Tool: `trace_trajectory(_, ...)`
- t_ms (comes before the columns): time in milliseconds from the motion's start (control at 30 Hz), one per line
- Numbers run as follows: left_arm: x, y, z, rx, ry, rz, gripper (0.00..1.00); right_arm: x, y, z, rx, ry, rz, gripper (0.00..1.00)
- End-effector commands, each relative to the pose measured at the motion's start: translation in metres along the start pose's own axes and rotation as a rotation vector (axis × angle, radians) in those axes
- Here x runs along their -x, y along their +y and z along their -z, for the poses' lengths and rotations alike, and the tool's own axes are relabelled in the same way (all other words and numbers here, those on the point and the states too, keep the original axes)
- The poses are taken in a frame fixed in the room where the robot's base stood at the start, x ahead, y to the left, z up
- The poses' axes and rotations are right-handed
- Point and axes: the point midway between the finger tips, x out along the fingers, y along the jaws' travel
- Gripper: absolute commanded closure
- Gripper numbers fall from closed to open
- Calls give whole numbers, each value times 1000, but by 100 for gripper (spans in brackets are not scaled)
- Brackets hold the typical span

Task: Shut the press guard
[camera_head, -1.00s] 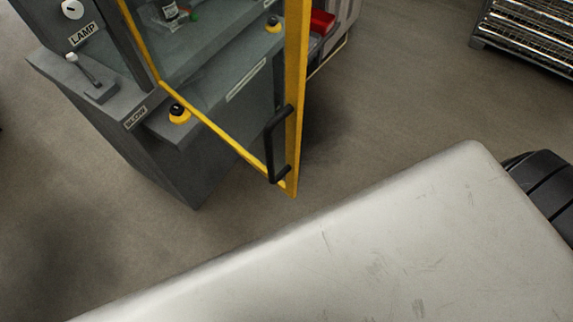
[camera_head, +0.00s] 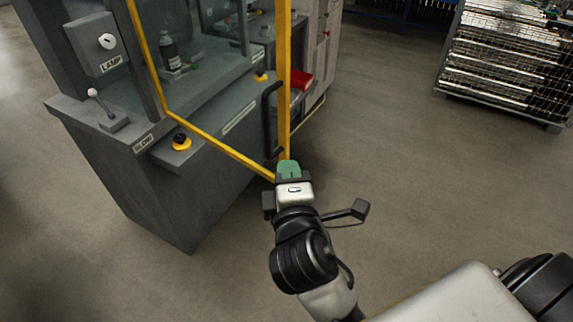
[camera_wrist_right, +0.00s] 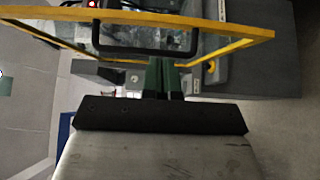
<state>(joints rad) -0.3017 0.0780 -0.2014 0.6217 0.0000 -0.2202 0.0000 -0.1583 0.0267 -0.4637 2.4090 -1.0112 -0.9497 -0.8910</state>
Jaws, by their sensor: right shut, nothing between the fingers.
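The press guard is a yellow-framed clear door (camera_head: 222,148) with a black bar handle (camera_head: 268,120). It stands swung out from the grey press (camera_head: 150,190), so it is open. My right gripper (camera_head: 288,168), with green fingers, is at the lower free corner of the guard in the head view. In the right wrist view the guard's yellow frame (camera_wrist_right: 200,22) and the handle (camera_wrist_right: 146,50) lie just beyond the shut green fingers (camera_wrist_right: 162,76). I cannot tell whether the fingers touch the frame. The fingers hold nothing. My left gripper is not in view.
A wire rack (camera_head: 505,65) stands at right; the floor between is clear.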

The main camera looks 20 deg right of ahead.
Motion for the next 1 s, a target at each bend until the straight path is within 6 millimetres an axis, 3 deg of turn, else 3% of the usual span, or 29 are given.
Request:
trace_trajectory(300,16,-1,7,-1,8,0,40,-58,2,0,2,0,-1,100)
trace_trajectory(500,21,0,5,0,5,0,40,-83,1,0,0,2,1,100)
trace_trajectory(1000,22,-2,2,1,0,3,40,-91,-1,0,-2,3,2,100)
